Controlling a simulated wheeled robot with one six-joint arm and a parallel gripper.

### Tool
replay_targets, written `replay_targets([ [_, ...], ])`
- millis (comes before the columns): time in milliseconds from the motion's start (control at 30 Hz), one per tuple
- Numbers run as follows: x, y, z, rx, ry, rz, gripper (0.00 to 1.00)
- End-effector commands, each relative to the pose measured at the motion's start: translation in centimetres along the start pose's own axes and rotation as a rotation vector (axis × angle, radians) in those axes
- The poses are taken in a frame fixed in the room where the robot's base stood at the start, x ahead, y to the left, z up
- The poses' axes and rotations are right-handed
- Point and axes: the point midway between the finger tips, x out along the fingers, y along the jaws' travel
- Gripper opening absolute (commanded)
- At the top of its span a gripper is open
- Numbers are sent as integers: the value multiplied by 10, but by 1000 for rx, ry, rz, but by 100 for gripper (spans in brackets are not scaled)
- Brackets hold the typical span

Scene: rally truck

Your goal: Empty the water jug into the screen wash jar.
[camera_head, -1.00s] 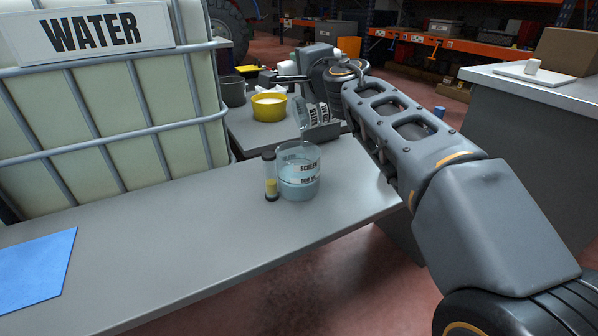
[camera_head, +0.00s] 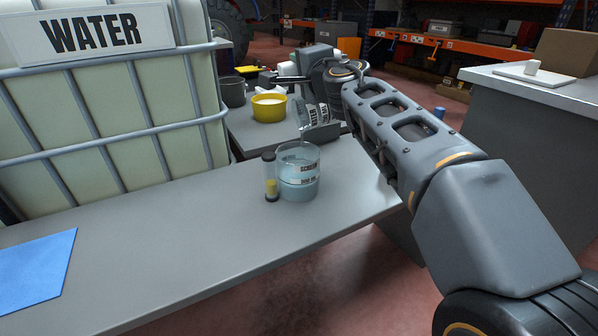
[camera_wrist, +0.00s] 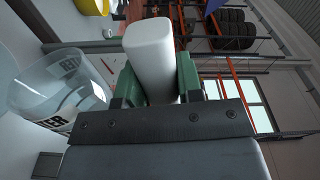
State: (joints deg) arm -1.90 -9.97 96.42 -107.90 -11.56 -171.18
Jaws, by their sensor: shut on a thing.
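The clear water jug (camera_head: 307,118), with a WATER label, is tilted with its mouth to the left, above the back right of the screen wash jar. My gripper (camera_wrist: 157,80) is shut on the jug's white handle (camera_wrist: 153,55), between green finger pads. The jug's clear body also shows at the left of the wrist view (camera_wrist: 50,95). The screen wash jar (camera_head: 299,190) is a clear, labelled jar standing upright on the grey bench, with pale blue liquid in its lower part.
A blue cloth (camera_head: 35,268) lies at the bench's left. A large caged WATER tank (camera_head: 110,115) stands behind. A yellow tub (camera_head: 269,107) and dark pot (camera_head: 232,92) stand behind the jar. The bench's front is clear.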

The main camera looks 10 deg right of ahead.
Motion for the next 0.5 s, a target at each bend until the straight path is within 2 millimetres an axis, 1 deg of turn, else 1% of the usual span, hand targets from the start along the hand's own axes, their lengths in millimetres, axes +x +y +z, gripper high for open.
replay_targets([
  [233, 0, -1, 0, -4, 0, -2, 0],
  [500, 0, -1, 6, -37, 0, -2, 0],
])
